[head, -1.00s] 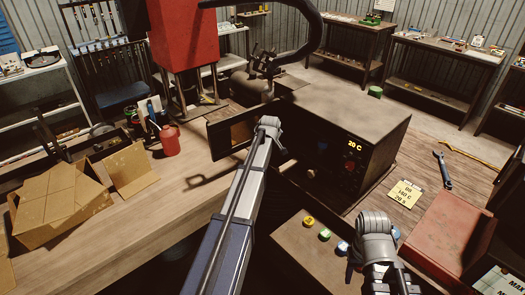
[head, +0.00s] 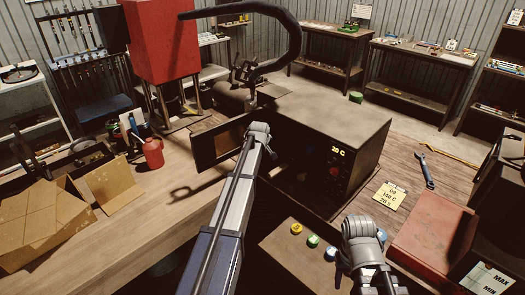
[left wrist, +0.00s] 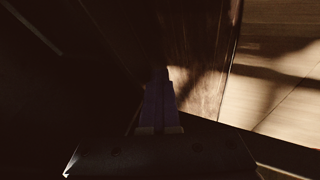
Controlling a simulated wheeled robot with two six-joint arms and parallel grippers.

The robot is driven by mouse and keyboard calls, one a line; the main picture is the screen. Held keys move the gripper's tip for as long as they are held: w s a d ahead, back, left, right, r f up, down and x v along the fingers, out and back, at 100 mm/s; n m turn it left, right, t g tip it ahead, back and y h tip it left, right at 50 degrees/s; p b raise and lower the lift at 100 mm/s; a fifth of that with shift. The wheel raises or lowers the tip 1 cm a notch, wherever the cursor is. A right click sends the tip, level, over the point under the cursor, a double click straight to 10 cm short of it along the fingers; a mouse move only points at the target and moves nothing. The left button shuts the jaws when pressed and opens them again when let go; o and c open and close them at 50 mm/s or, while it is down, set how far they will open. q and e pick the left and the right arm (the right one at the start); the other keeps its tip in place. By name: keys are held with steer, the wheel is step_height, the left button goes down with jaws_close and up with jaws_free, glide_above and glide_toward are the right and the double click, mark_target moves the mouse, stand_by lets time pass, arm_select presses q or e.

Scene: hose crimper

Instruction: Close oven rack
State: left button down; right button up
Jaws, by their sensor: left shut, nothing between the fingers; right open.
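The oven (head: 335,115) is a dark box with a lit "20 C" display, standing on the wooden bench. Its windowed door (head: 218,145) stands open at the oven's left side. My left arm reaches to the oven's front opening, and its wrist covers part of it. The rack cannot be made out in the dark interior. In the left wrist view, my left gripper (left wrist: 158,100) is shut and empty, close to a dark brown panel. My right gripper (head: 362,230) is open and empty, over a box with coloured buttons (head: 313,240) in front of the oven.
A red container (head: 153,153) and open cardboard boxes (head: 55,215) are on the bench at left. A yellow note (head: 389,196), a wrench (head: 427,170) and a red case (head: 435,222) lie right of the oven. The bench left of the door is partly clear.

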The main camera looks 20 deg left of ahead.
arm_select(q)
steer(key=s, duration=0.2)
steer(key=s+a, duration=0.1)
steer(key=s, duration=0.1)
steer(key=shift+a, duration=0.15)
steer(key=p+v, duration=0.8)
steer(key=v, duration=0.1)
steer(key=shift+r, duration=0.4)
steer(key=shift+s, duration=0.1)
steer(key=s+d+f+m+g+h+b, duration=0.1)
steer(key=s+d+f+m+g+b, duration=0.25)
steer(key=s+d, duration=0.8)
steer(key=s+d+f+m+g+b, duration=0.1)
steer(key=s+d+f+m+g, duration=0.1)
steer(key=s+d+f+m, duration=0.7)
steer(key=s+d+r+m+g+b, duration=0.1)
steer(key=s+d+r+m+g, duration=0.1)
steer(key=s+d, duration=0.6)
steer(key=s+m, duration=0.1)
steer(key=s, duration=0.3)
steer(key=shift+s+d+b, duration=0.15)
steer(key=shift+d+b, duration=0.15)
steer(key=shift+b, duration=0.1)
